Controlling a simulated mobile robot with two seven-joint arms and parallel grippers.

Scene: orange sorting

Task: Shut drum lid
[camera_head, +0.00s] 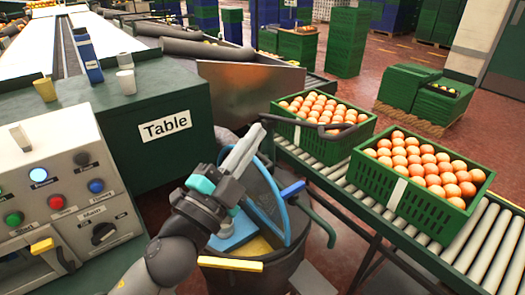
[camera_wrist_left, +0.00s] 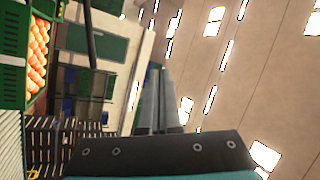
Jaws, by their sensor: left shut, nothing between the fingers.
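The dark drum (camera_head: 283,272) stands on the floor at the bottom middle of the head view, between the Table cabinet and the roller conveyor. Its lid (camera_head: 268,203), a greyish disc with a blue rim, stands raised and steeply tilted over the opening. Blue and yellow items show inside the drum. My left gripper (camera_head: 246,146) is shut and empty, in front of the raised lid, with its fingers pointing up. Whether it touches the lid I cannot tell. Its fingers also show in the left wrist view (camera_wrist_left: 160,103), pointing toward the ceiling. My right gripper is not in view.
Two green crates of oranges, the nearer one (camera_head: 400,203) and the farther one (camera_head: 296,128), sit on the roller conveyor (camera_head: 470,250) at right. A button panel (camera_head: 60,190) and the green Table cabinet (camera_head: 150,160) stand at left. A dark curved bar (camera_head: 318,127) crosses near the farther crate.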

